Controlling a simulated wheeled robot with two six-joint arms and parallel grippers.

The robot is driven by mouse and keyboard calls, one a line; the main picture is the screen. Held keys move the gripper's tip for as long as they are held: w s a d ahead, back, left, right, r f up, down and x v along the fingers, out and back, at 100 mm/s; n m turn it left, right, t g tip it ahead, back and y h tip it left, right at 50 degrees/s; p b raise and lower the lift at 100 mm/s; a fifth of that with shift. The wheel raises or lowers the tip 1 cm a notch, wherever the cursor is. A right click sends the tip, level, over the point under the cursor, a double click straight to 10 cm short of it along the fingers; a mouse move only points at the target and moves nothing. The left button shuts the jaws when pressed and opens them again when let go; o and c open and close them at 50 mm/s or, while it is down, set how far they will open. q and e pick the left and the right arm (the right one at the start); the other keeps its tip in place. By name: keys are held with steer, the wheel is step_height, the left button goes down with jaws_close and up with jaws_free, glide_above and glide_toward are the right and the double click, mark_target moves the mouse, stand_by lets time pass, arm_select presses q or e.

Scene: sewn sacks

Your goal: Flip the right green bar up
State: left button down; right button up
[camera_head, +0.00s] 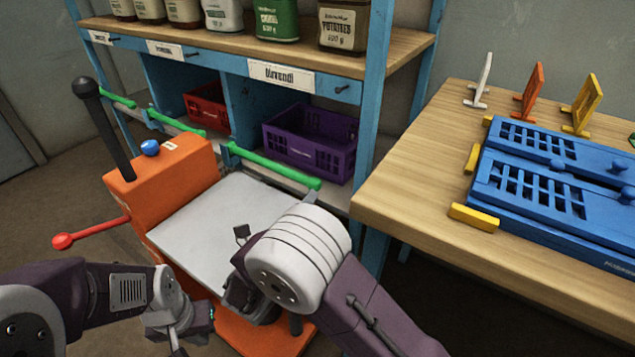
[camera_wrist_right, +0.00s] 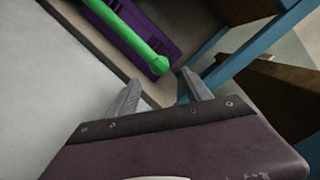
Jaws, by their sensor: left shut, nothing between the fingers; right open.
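The right green bar (camera_head: 272,165) lies along the far edge of the orange machine's grey plate (camera_head: 205,220), sloping down to the right, its right end free. In the right wrist view the bar (camera_wrist_right: 125,35) comes in from the top, and its rounded end sits just beyond the gap between my fingertips. My right gripper (camera_wrist_right: 162,92) is open and empty, apart from the bar. In the head view it is over the plate, mostly hidden by my own arm. My left gripper (camera_head: 188,332) is shut and empty at the bottom, left of the right arm.
Other green bars (camera_head: 175,122) run further left. A purple crate (camera_head: 310,140) and a red crate (camera_head: 205,105) stand in the blue shelf behind the bar. A wooden table (camera_head: 410,190) with blue slotted panels (camera_head: 530,190) is on the right. A red-knobbed lever (camera_head: 62,241) sticks out left.

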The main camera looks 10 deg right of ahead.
mark_target(315, 185)
steer(key=b+x, duration=0.1)
steer(key=x, duration=0.3)
steer(key=b+x, duration=0.2)
steer(key=x, duration=0.1)
steer(key=shift+w+d+f, duration=0.2)
steer(key=shift+w+d, duration=0.05)
steer(key=shift+w, duration=0.1)
steer(key=shift+w+d+r, duration=0.15)
steer(key=shift+w+d, duration=0.05)
steer(key=shift+w, duration=0.1)
jaws_close()
